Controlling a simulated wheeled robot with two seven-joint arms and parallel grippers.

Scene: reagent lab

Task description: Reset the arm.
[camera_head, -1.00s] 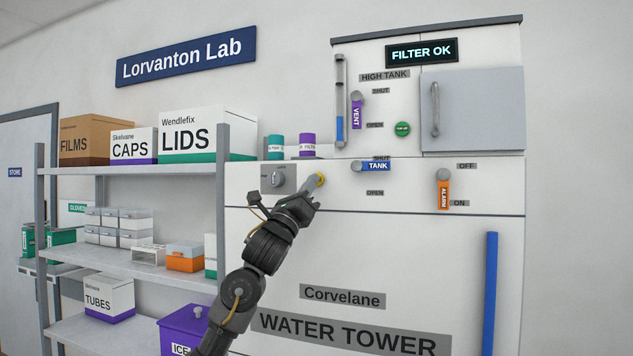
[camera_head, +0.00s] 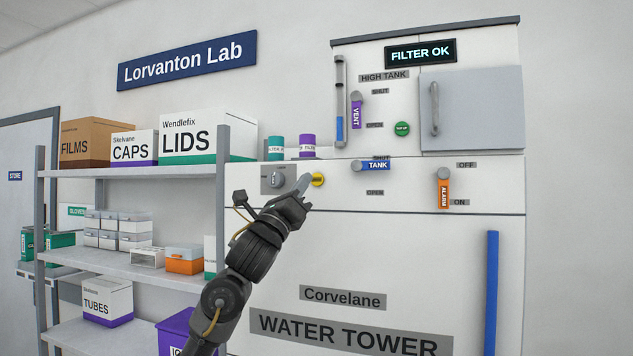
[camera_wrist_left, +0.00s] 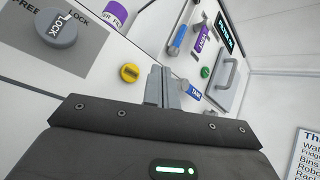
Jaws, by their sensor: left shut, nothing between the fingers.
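My left gripper (camera_head: 303,184) is shut and empty in front of the white water tower panel. In the head view its fingertips are just left of a yellow round knob (camera_head: 318,180) and right of a grey lock dial (camera_head: 278,181). In the left wrist view the closed fingers (camera_wrist_left: 163,88) point toward the panel, with the yellow knob (camera_wrist_left: 130,72) to their left and apart from them. The lock dial (camera_wrist_left: 56,28) shows at the upper left there, its pointer marked LOCK. My right gripper is not in view.
The blue TANK handle (camera_head: 375,166), purple VENT handle (camera_head: 356,112), orange ALARM handle (camera_head: 443,190) and green button (camera_head: 402,129) sit on the panel. A display (camera_head: 420,53) reads FILTER OK. A shelf (camera_head: 140,170) with boxes stands at the left.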

